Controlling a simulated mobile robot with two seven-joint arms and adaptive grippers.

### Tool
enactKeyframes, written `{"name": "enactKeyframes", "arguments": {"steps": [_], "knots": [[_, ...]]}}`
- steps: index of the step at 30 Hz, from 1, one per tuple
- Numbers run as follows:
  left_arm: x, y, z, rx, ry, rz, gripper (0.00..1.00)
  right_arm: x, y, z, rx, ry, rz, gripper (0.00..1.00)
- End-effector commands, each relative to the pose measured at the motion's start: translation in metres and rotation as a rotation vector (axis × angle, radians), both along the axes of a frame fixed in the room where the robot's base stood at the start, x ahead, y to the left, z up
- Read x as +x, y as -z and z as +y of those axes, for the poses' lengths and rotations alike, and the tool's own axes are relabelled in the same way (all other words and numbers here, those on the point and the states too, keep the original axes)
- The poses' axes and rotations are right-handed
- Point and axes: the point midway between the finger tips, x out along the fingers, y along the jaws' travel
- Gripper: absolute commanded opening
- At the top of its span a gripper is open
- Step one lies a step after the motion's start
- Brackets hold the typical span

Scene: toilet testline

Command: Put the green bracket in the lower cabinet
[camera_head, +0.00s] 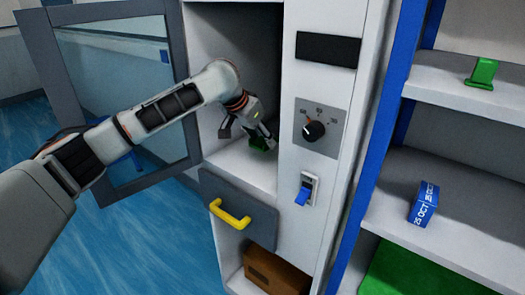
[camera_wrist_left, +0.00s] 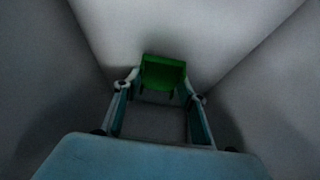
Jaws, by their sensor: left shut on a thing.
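My left gripper (camera_head: 247,136) reaches into an open white cabinet compartment (camera_head: 226,161) in the head view. It is shut on a dark green bracket (camera_head: 261,144), which is just above or on the compartment floor; I cannot tell which. In the left wrist view the green bracket (camera_wrist_left: 163,72) lies between the fingertips of the left gripper (camera_wrist_left: 163,90), with grey compartment walls around it. The bracket is partly hidden by the gripper in the head view. A second, bright green bracket (camera_head: 482,73) stands on a shelf at the right. My right gripper is not in view.
The glass-paned door (camera_head: 118,90) stands open at left. A blue block (camera_head: 424,204) sits on the right shelf.

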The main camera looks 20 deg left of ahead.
Motion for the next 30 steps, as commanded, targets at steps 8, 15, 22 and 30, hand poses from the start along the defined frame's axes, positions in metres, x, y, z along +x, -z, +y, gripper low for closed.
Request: {"name": "enactKeyframes", "arguments": {"steps": [8, 15, 22, 30], "knots": [[0.000, 0.045, 0.001, 0.001, 0.000, 0.006, 0.20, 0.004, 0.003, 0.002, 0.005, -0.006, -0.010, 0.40], [0.000, 0.040, 0.000, 0.001, -0.001, 0.001, 0.20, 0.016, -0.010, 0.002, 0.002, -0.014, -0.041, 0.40], [0.000, 0.043, 0.000, 0.000, -0.001, 0.001, 0.58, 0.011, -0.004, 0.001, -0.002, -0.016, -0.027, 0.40], [0.000, 0.043, 0.000, 0.000, -0.001, 0.002, 0.58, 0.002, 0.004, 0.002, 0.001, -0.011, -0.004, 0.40]]}}
